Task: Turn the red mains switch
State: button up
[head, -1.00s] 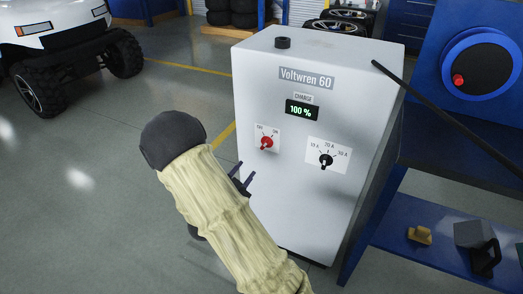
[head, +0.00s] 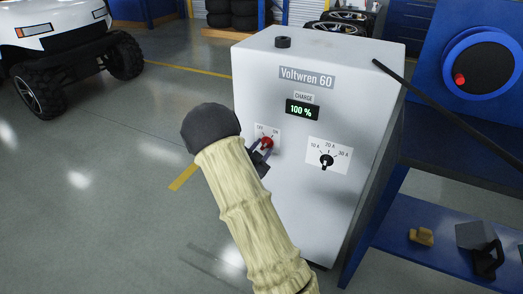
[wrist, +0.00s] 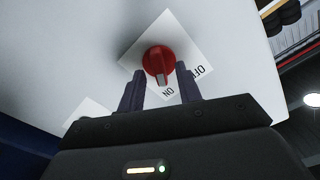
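The red mains switch (head: 266,143) is a round knob on a white OFF/ON plate, on the front of the grey Voltwren 60 cabinet (head: 300,200). In the wrist view the red switch (wrist: 158,58) is just ahead of my fingertips, roughly centred between them. Its grey-marked grip lies toward the ON lettering there, but I cannot tell its setting for sure. My gripper (head: 261,149) is at the switch, its dark fingers open. The wrist view shows my gripper (wrist: 159,82) with a finger on each side of the knob and no clear contact.
A black current selector (head: 326,161) sits right of the switch, below a display (head: 302,110) reading 100 %. A black rod (head: 440,110) slants down from the cabinet's top right. A blue bench (head: 440,237) stands at right. Open floor lies to the left.

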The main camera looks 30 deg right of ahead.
grip_shut()
jog(key=shift+n+p, duration=0.3)
jog(key=n+p, duration=0.1)
jog(key=n, duration=0.1)
jog(key=n+p, duration=0.2)
jog(key=n, duration=0.1)
jog(key=shift+a+r, duration=0.15)
jog(key=n+p, duration=0.2)
jog(key=shift+w+n, duration=0.1)
jog(key=shift+n, duration=0.3)
jog(key=shift+n+p, duration=1.1)
jog(key=shift+n, duration=0.7)
jog(key=shift+f, duration=0.2)
